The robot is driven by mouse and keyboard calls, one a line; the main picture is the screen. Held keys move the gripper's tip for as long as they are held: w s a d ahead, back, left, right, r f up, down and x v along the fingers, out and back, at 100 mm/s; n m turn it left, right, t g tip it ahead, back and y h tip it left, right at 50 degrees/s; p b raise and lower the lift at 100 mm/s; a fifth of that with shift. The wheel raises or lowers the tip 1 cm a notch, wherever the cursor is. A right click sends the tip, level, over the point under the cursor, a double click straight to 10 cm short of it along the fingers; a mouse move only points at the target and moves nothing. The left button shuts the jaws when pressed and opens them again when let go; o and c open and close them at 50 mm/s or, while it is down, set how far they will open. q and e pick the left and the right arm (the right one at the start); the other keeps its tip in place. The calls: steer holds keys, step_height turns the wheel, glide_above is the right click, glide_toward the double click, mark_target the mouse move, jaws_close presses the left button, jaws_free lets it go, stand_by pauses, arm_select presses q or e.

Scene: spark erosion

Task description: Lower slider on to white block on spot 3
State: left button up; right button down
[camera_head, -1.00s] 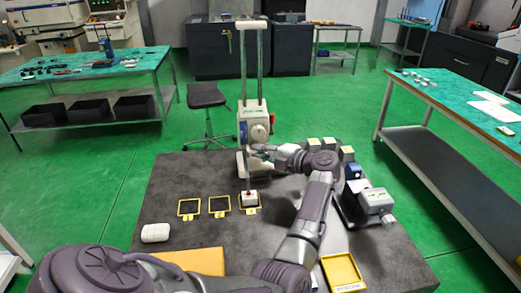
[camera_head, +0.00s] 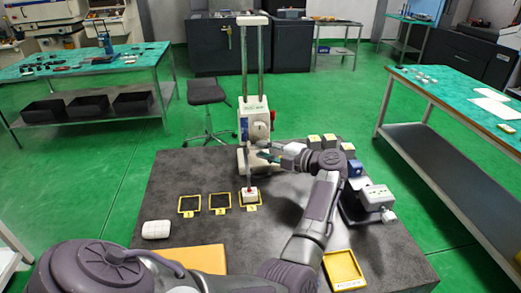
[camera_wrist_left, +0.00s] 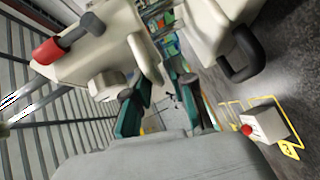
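The slider (camera_head: 256,118) is the white body on two tall vertical rods, with a thin rod reaching down from it. The white block (camera_head: 250,197) sits inside the yellow frame of spot 3 (camera_head: 254,208). A red knob shows on the block in the left wrist view (camera_wrist_left: 264,127). My left gripper (camera_head: 262,154) is beside the slider's lower right side. In the left wrist view its teal fingers (camera_wrist_left: 162,95) are apart with nothing between them. My right gripper is not in view.
Empty yellow frames mark spot 1 (camera_head: 189,213) and spot 2 (camera_head: 220,211). A white rounded object (camera_head: 156,229) lies at the left.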

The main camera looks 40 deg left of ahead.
arm_select(q)
steer(key=v, duration=0.6)
steer(key=shift+f, duration=0.15)
steer(key=shift+d, duration=0.1)
